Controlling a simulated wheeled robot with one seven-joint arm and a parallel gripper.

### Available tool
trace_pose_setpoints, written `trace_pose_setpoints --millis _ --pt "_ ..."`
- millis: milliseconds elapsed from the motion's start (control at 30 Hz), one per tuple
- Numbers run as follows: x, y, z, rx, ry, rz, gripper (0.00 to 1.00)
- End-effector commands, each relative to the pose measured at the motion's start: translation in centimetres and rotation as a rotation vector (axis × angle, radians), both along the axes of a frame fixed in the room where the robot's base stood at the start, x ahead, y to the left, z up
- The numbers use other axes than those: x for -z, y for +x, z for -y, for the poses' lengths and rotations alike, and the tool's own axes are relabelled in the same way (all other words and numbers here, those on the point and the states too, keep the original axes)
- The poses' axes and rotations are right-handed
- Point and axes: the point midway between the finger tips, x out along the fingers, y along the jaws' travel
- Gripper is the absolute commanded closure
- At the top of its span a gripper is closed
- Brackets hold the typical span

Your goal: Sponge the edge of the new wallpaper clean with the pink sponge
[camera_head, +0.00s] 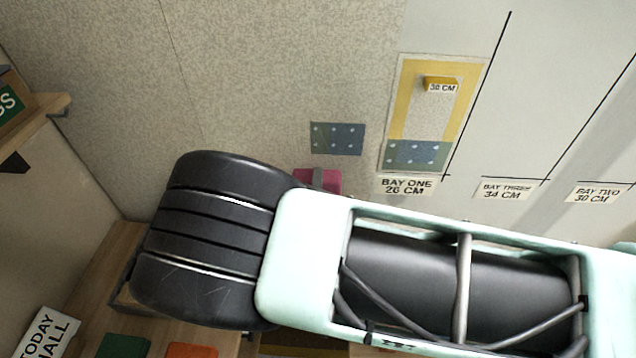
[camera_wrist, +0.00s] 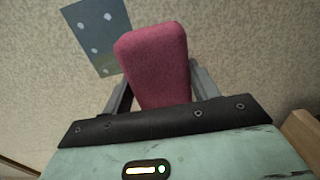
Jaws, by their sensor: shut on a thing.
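My gripper (camera_wrist: 160,88) is shut on the pink sponge (camera_wrist: 153,60), with a grey finger on each side of it. In the head view the sponge (camera_head: 331,181) shows just above my pale green arm, which hides part of it. A blue wallpaper piece with white dots (camera_head: 337,139) is on the beige patterned wall just above the sponge. The same piece (camera_wrist: 97,36) is left of the sponge in the wrist view. I cannot tell whether the sponge touches the wall.
A yellow-bordered panel (camera_head: 403,90) with a blue dotted strip (camera_head: 416,155) and a yellow block (camera_head: 440,84) is to the right, above the BAY ONE label (camera_head: 406,185). A wooden shelf (camera_head: 55,104) juts out at left. Green (camera_head: 124,346) and orange (camera_head: 190,350) items lie below my arm.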

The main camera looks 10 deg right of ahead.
Motion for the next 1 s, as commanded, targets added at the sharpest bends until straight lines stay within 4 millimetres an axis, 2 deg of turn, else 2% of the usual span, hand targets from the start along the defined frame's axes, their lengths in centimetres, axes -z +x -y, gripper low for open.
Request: trace_pose_setpoints --millis 300,667,1000 --pt "0.1 -0.2 0.0 0.004 0.006 0.001 0.64" --pt "0.1 2.2 0.5 0.005 0.005 0.001 0.64" --pt "0.0 2.3 0.5 0.004 0.005 0.001 0.64"
